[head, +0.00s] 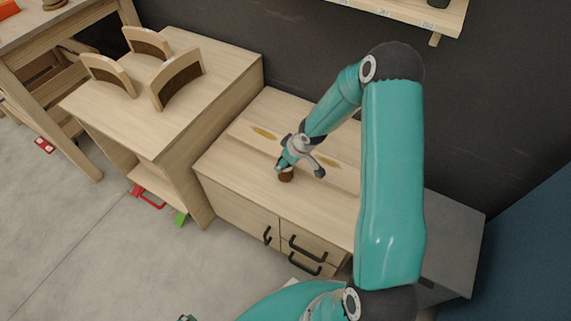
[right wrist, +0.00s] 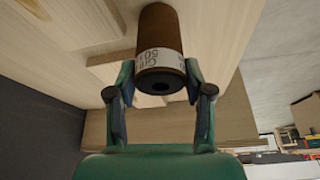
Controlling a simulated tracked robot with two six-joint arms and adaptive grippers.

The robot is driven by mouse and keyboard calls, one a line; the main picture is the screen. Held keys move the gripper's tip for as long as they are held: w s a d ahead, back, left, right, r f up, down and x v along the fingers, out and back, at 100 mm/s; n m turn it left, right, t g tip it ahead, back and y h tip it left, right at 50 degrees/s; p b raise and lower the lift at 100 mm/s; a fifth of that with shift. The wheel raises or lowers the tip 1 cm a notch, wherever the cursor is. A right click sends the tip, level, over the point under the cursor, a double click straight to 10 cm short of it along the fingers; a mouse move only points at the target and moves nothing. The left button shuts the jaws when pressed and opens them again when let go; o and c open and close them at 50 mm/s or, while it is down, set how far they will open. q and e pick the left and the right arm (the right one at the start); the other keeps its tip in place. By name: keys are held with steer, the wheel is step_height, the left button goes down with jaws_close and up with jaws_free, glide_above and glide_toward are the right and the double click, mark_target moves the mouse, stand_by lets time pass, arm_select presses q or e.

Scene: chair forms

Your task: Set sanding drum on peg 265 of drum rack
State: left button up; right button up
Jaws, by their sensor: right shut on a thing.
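The sanding drum is a brown cylinder with a pale printed band and a dark hole in its near end. In the right wrist view the drum (right wrist: 158,30) stands between the fingers of my right gripper (right wrist: 160,84), which is shut on it. In the head view the drum (head: 286,176) shows under my right gripper (head: 287,168), at or just above the cabinet top; I cannot tell whether it touches. A wall shelf (head: 405,10) with small number labels is cut off at the top edge; I cannot make out peg 265. My left gripper is not in view.
The low cabinet (head: 236,206) has black drawer handles (head: 305,250). A taller wooden unit (head: 130,110) beside it on the left carries curved chair-back pieces (head: 178,78). Red and green items (head: 181,219) lie near its foot. Grey floor (head: 90,240) is open at lower left.

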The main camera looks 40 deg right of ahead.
steer(key=o, duration=1.3)
steer(key=shift+c, duration=0.2)
steer(key=shift+r+p, duration=0.3)
steer(key=shift+r, duration=0.15)
steer(key=p+v, duration=0.8)
steer(key=v, duration=0.2)
steer(key=s+a+f+m+g+y, duration=0.1)
steer(key=s+a+f+y, duration=0.15)
steer(key=a, duration=0.75)
steer(key=s+a+f+m+g+y, duration=0.1)
steer(key=s+a+f, duration=0.15)
steer(key=a, duration=0.75)
steer(key=s+a+f+m+g, duration=0.1)
steer(key=s+a+f, duration=0.2)
steer(key=s+a, duration=0.4)
steer(key=shift+s+a+g, duration=0.35)
steer(key=shift+a+g, duration=0.05)
steer(key=shift+a, duration=0.25)
